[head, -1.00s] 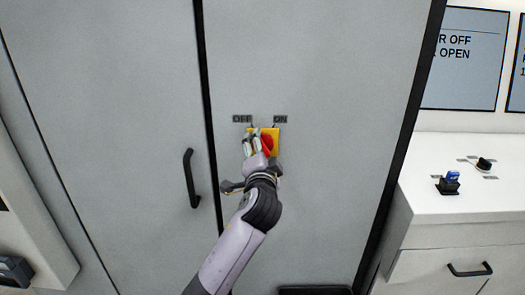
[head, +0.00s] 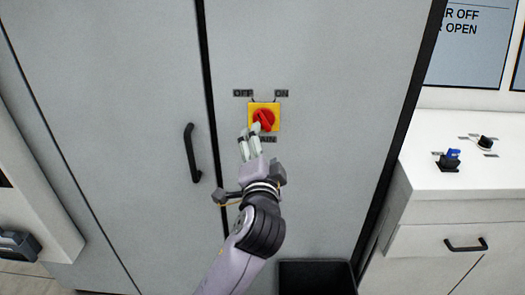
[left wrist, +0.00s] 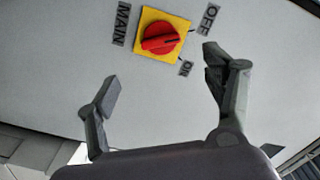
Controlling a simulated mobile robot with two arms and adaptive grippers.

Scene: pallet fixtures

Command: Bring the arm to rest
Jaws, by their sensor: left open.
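The red rotary knob (head: 264,119) sits on a yellow plate (head: 276,106) on the grey cabinet door, with OFF and ON labels above and MAIN below. My left gripper (head: 250,139) is just below and left of the knob in the head view, partly covering the MAIN label. In the left wrist view the left gripper (left wrist: 162,76) has its two fingers spread and nothing between them. The red knob (left wrist: 160,39) shows beyond the fingertips there, apart from them. Which label the knob points to is hard to tell. My right gripper is not in view.
A black door handle (head: 191,153) stands out left of my arm. A white counter (head: 425,180) with a blue switch (head: 450,159) and a black knob (head: 484,142) is at the right. A dark bin (head: 316,279) stands low beside the arm.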

